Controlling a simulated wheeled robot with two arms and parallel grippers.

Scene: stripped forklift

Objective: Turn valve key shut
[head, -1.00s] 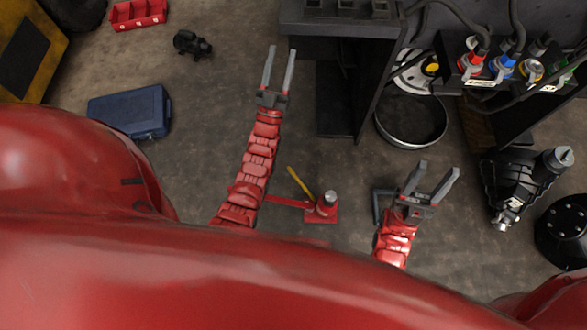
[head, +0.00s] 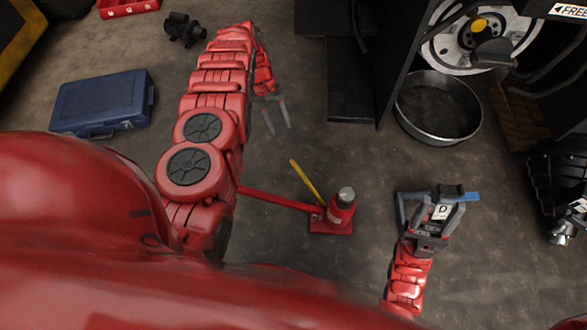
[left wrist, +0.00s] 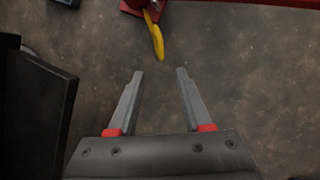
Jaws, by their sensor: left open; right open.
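A red jack (head: 339,213) stands on the floor at the middle of the head view, with a metal top and a long red bar running left. A yellow lever (head: 307,181), which looks like the valve key, slants up and left from the jack. It also shows at the top of the left wrist view (left wrist: 156,40). My left gripper (head: 277,115) is open and empty, above and left of the lever. In the left wrist view its fingers (left wrist: 161,88) are apart and the lever's end lies just beyond them. My right gripper (head: 440,208) is open, right of the jack.
A dark piece with a white label and a blue bar (head: 472,197) shows at my right gripper; whether it is between the fingers I cannot tell. A round pan (head: 438,131) and dark shelf stand behind. A blue case (head: 88,103) lies left. Floor around the jack is mostly clear.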

